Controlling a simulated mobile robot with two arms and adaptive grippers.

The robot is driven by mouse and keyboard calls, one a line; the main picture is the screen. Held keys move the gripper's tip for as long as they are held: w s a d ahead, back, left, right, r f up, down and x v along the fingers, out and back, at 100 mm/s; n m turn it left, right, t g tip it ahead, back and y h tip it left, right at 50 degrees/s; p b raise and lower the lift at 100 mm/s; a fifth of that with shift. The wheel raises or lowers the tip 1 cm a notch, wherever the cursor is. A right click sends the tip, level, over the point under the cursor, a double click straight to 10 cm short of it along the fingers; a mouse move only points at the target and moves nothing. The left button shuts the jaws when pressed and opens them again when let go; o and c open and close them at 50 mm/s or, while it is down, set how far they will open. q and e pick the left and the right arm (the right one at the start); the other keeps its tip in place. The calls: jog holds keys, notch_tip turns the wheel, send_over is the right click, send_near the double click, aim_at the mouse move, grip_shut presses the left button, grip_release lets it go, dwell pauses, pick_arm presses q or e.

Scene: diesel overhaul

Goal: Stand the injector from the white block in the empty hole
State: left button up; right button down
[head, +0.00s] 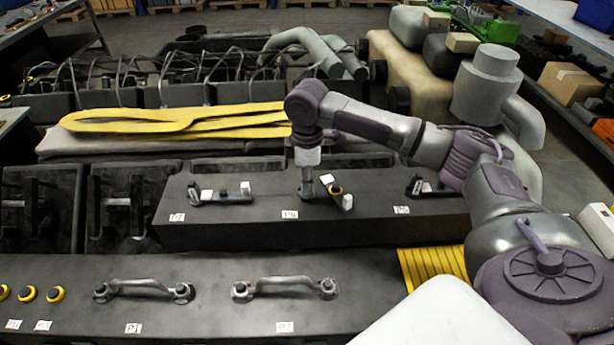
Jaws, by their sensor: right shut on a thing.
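My right gripper (306,186) points straight down over the long dark block (240,235) at its middle label, P5. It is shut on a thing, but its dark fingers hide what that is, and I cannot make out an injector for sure. A dark bar with white parts (220,197) lies at the left label, and a similar small piece (427,187) at the right one. I cannot tell which hole is empty. My left gripper is not in view.
In front, a lower dark block carries two grey bent pipes (144,290) (284,288) and several yellow rings (55,294) at the left. Yellow straps (180,118) lie behind. A grey elbow pipe (490,85) stands at the back right. A yellow ribbed mat (432,268) lies by my arm.

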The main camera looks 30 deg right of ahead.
jog(key=shift+f, duration=0.65)
jog(key=c, duration=0.9)
grip_release()
jog(key=shift+f, duration=0.1)
notch_tip(320, 180, up, 12)
jog(key=shift+r, duration=0.1)
